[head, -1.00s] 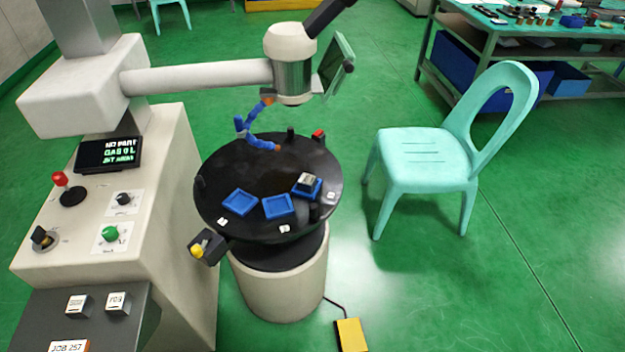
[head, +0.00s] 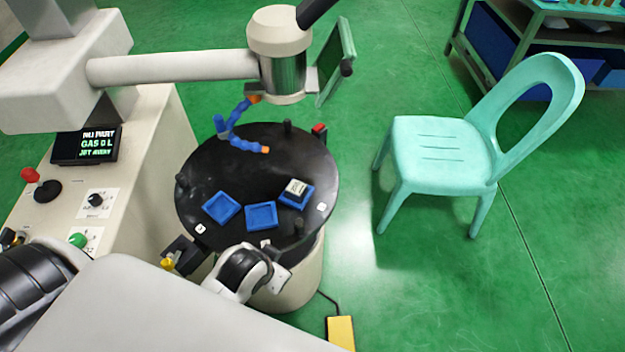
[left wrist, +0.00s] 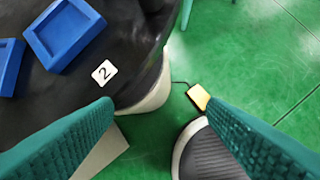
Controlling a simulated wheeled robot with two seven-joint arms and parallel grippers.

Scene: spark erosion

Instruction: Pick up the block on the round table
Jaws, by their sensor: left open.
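A small block (head: 297,187) with a pale top sits in the right-hand blue tray (head: 288,202) on the black round table (head: 285,150). Two other blue trays, left (head: 221,208) and middle (head: 261,215), look empty. My left gripper (head: 284,280) is at the table's near edge, short of the trays, and its fingers are mostly hidden by the hand. In the left wrist view the left gripper (left wrist: 160,108) is open and empty, with teal finger pads wide apart. An empty blue tray (left wrist: 64,32) shows there, but the block does not. My right gripper is not in view.
A blue jointed hose (head: 235,135) and short black posts (head: 287,127) stand on the table. A white machine arm (head: 175,68) with a head (head: 281,35) hangs over its back. A turquoise chair (head: 440,150) stands right. A yellow pedal (head: 341,331) lies on the floor.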

